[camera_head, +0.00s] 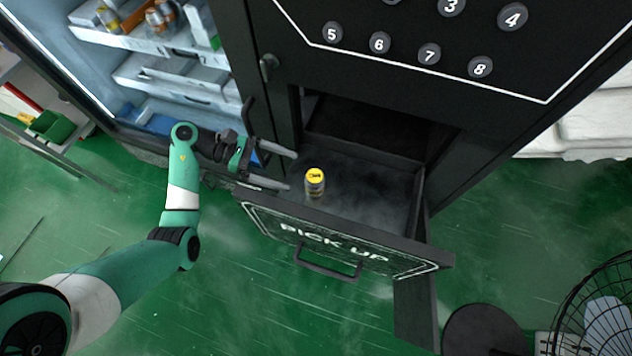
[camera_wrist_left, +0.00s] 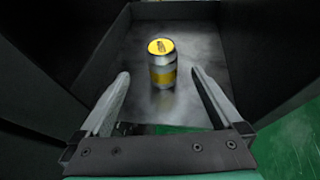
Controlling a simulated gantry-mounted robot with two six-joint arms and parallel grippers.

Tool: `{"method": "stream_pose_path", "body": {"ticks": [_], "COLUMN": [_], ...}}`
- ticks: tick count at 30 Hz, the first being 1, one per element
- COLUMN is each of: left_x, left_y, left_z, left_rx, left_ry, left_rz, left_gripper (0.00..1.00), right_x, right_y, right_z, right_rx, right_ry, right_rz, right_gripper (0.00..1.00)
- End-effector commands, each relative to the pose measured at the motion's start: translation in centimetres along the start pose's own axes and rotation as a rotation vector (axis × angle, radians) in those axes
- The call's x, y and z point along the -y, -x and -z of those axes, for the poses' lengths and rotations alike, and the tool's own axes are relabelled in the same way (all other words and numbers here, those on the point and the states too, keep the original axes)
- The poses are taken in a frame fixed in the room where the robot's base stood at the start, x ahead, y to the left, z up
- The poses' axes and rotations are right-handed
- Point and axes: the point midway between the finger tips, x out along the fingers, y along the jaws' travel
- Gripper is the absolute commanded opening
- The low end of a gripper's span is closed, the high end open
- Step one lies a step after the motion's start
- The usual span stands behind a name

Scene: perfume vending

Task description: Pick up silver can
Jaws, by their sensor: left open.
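The silver can (camera_head: 315,183) has a yellow top and a yellow band. It stands upright on the floor of the open pick-up drawer (camera_head: 375,205). My left gripper (camera_head: 291,171) is open, with its fingers reaching over the drawer's left side toward the can, just short of it. In the left wrist view the can (camera_wrist_left: 162,64) stands ahead of the two spread fingertips (camera_wrist_left: 160,78), roughly centred between them and apart from both. My right gripper is not in view.
The drawer front with its handle (camera_head: 328,266) stands out from the black vending machine. An open lit cabinet with shelves (camera_head: 170,75) is at the upper left. A wire fan (camera_head: 600,310) stands at the lower right. The green floor is mostly clear.

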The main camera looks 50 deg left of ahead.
Motion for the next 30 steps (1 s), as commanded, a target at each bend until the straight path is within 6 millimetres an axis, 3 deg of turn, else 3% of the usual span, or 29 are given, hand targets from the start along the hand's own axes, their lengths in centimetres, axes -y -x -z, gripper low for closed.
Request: {"method": "stream_pose_path", "body": {"ticks": [9, 17, 25, 30], "left_x": [0.1, 0.1, 0.2, 0.2], "left_y": [-5.6, -6.8, -11.1, -11.4], "left_z": [0.1, 0.0, 0.0, -0.3], "left_rx": [0.0, 0.0, 0.0, 0.0], "left_ry": [-0.001, -0.002, -0.003, -0.001], "left_rz": [0.005, 0.003, 0.004, 0.002], "left_gripper": [1.0, 1.0, 1.0, 1.0], "right_x": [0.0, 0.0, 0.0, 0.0], "right_y": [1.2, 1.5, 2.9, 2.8], "right_z": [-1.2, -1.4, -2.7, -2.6], "right_rx": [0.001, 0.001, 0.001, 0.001], "right_ry": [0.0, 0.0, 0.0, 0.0], "right_rz": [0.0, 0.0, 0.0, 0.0], "right_gripper": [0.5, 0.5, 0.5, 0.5]}}
